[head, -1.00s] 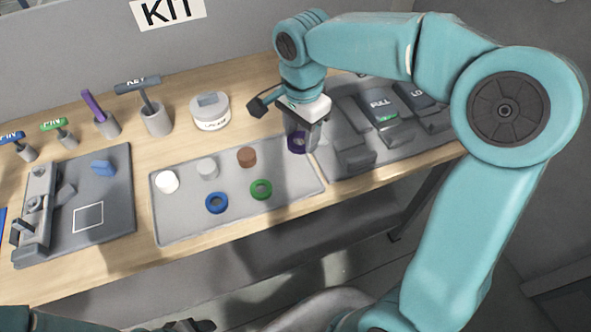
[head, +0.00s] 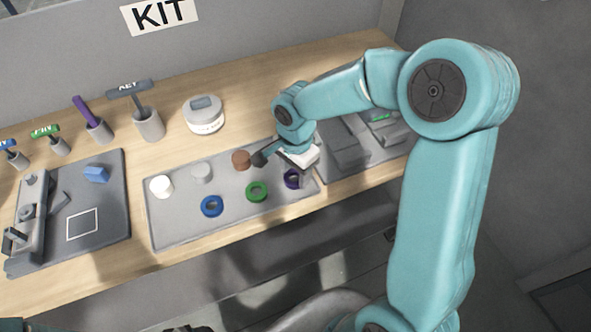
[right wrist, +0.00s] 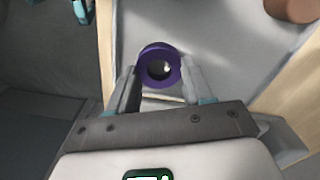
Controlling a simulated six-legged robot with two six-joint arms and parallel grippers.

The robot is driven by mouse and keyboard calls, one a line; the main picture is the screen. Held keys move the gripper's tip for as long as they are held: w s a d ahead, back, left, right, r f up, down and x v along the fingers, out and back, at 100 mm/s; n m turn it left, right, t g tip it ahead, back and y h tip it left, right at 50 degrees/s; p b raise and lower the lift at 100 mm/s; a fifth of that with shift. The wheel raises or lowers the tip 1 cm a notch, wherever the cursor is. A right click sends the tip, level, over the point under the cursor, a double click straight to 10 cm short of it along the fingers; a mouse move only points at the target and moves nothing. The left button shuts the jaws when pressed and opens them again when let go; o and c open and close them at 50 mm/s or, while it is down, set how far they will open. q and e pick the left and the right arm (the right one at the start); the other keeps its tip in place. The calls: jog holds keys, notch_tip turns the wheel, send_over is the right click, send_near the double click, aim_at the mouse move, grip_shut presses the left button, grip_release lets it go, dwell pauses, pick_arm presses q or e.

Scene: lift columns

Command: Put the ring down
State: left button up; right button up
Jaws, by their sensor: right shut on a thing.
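The purple ring (head: 292,179) is at the right end of the grey tray (head: 160,232) in the head view. It also shows in the right wrist view (right wrist: 147,62), between the two fingers of my right gripper (right wrist: 160,84). The right gripper is shut on the ring. In the head view my right gripper (head: 299,181) points down over the tray's right end and partly hides the ring. I cannot tell whether the ring touches the tray. My left gripper cannot be made out in the head view.
On the tray lie a green ring (head: 257,191), a blue ring (head: 211,206), and white (head: 161,186), grey (head: 201,172) and brown (head: 241,160) discs. A dark fixture (head: 345,148) stands just right. A round white container (head: 204,115) and handled tools in cups stand behind.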

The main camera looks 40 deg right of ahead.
jog(key=shift+f, duration=0.15)
jog(key=o, duration=1.2)
jog(key=shift+c, duration=0.2)
notch_tip(320, 180, up, 12)
jog(key=shift+r, duration=0.2)
jog(key=shift+s, duration=0.1)
